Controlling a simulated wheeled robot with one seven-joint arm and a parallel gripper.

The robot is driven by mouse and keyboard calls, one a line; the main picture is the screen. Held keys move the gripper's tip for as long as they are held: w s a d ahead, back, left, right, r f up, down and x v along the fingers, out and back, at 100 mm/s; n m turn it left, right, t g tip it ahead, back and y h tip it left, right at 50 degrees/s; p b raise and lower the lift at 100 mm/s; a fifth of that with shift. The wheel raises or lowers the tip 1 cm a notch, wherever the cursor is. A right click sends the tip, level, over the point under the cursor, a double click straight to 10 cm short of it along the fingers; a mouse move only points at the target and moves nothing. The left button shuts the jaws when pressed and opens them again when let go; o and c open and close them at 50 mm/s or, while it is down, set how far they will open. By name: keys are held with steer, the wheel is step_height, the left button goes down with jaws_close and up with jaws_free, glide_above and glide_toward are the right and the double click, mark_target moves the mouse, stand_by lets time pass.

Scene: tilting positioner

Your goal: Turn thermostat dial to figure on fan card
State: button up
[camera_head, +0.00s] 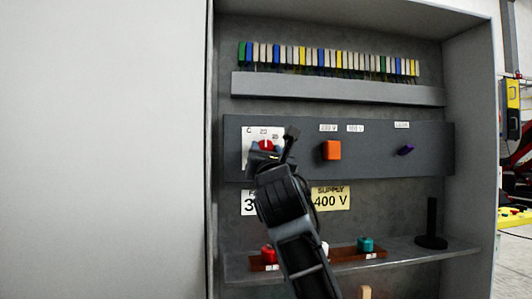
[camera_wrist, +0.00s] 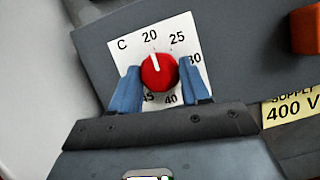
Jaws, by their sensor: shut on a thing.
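The red thermostat dial (camera_wrist: 159,75) sits on a white scale card (camera_wrist: 125,52) marked C, with 20, 25, 30, 40 and 45 legible in the wrist view. Its white pointer line points at about 20. My gripper (camera_wrist: 159,67) is shut on the dial, with one blue finger on each side. In the head view the dial (camera_head: 266,145) shows just above my gripper (camera_head: 264,154). The fan card (camera_head: 249,203) is a white card below the panel; my wrist covers most of it, and only a leading 3 shows.
Right of the dial are an orange square knob (camera_head: 331,150) and a purple knob (camera_head: 406,149). A yellow SUPPLY 400 V card (camera_head: 331,198) hangs below. The shelf (camera_head: 400,257) holds red and teal knobs and a black post (camera_head: 432,222). Cabinet walls enclose both sides.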

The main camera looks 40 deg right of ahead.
steer(key=c, duration=0.3)
steer(key=shift+c, duration=0.2)
steer(key=shift+m, duration=0.3)
